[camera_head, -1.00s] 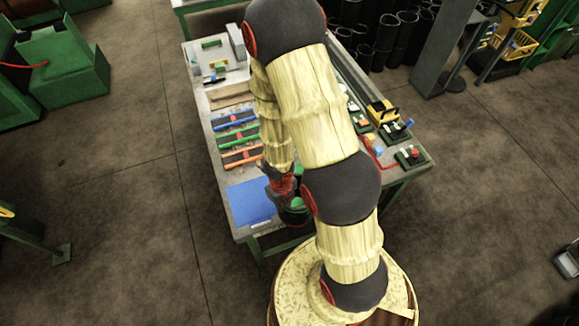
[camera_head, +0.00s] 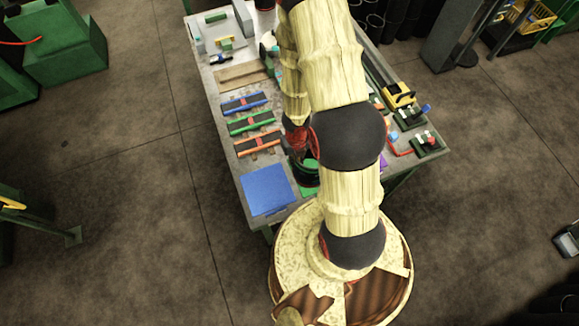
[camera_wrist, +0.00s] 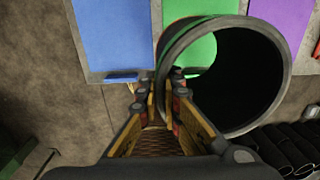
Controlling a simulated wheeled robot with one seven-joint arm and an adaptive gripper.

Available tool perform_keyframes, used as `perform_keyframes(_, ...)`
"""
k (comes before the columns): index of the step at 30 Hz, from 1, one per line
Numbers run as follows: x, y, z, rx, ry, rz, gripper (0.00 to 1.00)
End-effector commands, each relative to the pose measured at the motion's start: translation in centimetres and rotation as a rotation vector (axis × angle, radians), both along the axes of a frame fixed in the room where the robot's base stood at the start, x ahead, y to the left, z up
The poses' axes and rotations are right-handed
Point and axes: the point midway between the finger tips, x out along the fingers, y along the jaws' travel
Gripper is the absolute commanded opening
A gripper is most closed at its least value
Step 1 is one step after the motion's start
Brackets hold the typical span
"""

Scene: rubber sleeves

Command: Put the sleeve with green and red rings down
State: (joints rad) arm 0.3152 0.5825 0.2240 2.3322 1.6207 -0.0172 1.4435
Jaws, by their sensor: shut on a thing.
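The black sleeve (camera_wrist: 255,85) is a wide hollow tube. In the wrist view its open mouth faces the camera, and thin green and red rings show along its upper outer edge. My gripper (camera_wrist: 163,88) is shut on the left side of its wall. A green patch shows through the tube, apparently the green mat. In the head view the sleeve (camera_head: 302,173) is a dark shape below my gripper (camera_head: 297,150), largely hidden by my arm. The green mat (camera_head: 309,192) peeks out below it. Whether the sleeve touches the mat cannot be told.
The blue mat (camera_head: 266,191) is bare, left of the sleeve. A purple mat (camera_wrist: 277,25) lies on the right. Coloured racks (camera_head: 252,122) stand behind on the table. A fixture with a red knob (camera_head: 428,140) stands at the table's right. Black tubes (camera_wrist: 285,145) show at lower right.

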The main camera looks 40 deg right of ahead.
Motion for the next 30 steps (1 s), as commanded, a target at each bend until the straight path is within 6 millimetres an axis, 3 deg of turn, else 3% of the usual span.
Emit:
perform_keyframes(3,0.7,-1.9,-1.6,-0.001,0.0,-0.002,0.0)
perform_keyframes(12,1.9,-4.6,-5.0,-0.001,-0.001,0.0,0.0)
perform_keyframes(18,2.2,-5.2,-5.8,-0.001,-0.001,0.001,0.0)
perform_keyframes(25,2.3,-5.6,-8.6,-0.001,0.0,0.001,0.0)
perform_keyframes(30,2.4,-5.6,-9.5,-0.001,-0.001,0.001,0.0)
